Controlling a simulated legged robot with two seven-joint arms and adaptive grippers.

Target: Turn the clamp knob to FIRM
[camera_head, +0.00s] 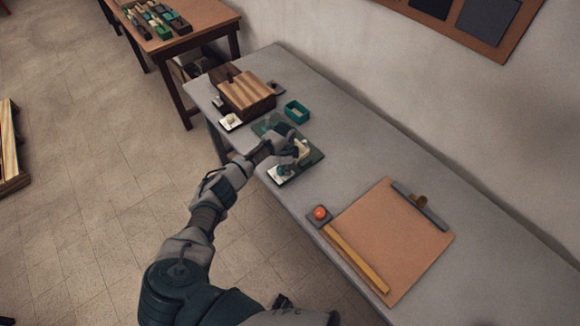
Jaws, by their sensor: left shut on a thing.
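A dark green plate (312,160) with a small fixture lies near the front edge of the grey bench. My left arm reaches in from below, and my left gripper (297,151) is over this plate. It is shut on a small pale part there, which looks like the clamp knob; the fingers and hand hide most of it. No FIRM marking or pointer can be read at this size, so the knob's setting cannot be told. My right gripper is not in view.
A teal open box (297,111) and a striped wooden block (247,94) stand beyond the plate. An orange-red ball-shaped piece (320,212) on a grey base, a yellow wooden strip (356,259) and a brown clipboard (395,235) lie nearer.

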